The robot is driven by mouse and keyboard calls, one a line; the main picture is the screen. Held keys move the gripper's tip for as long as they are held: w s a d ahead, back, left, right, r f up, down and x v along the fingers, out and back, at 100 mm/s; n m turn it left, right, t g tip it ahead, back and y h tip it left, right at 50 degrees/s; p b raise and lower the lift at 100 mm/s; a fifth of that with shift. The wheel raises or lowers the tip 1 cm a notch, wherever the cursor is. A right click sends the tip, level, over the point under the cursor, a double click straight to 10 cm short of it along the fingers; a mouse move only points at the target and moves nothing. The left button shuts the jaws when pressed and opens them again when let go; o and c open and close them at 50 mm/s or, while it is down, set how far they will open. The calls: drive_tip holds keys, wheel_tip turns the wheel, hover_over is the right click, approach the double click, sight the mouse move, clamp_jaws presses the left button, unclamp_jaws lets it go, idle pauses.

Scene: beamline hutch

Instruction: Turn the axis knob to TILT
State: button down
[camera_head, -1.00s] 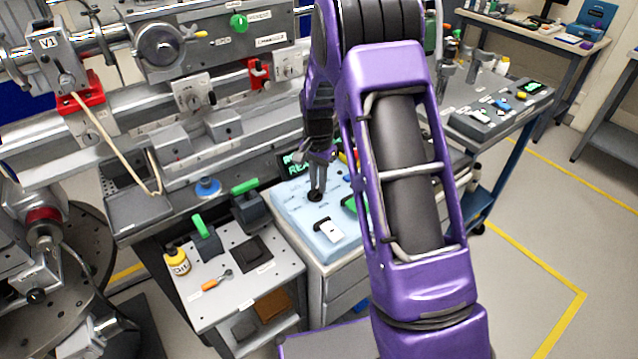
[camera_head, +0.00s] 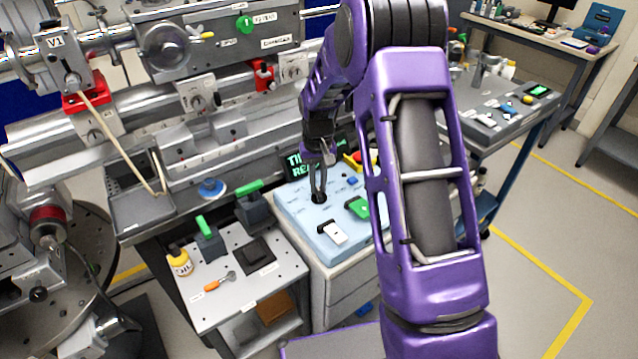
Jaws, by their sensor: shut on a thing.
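The axis knob (camera_head: 319,200) is a small dark round knob on the pale blue top of a control panel (camera_head: 291,216), near the middle of the head view. My gripper (camera_head: 319,190) points down and its fingers are shut on the knob from above. The fingers hide part of the knob, and its pointer cannot be made out. Small labels around it are too small to read. A dark display (camera_head: 298,166) behind the panel shows green letters, "TI" on the top line and "REA" below, partly hidden by my arm.
A white switch (camera_head: 333,233) and a green control (camera_head: 358,208) sit on the panel near my gripper. A blue button (camera_head: 352,181) lies behind them. Beamline rails run behind.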

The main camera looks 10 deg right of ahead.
sight(318, 188)
drive_tip(key=shift+n, duration=0.4)
drive_tip(key=c, duration=0.8)
unclamp_jaws()
drive_tip(key=shift+c, duration=0.2)
wheel_tip(318, 188, up, 18)
drive_tip(key=p, duration=0.1)
drive_tip(key=shift+f, duration=0.25)
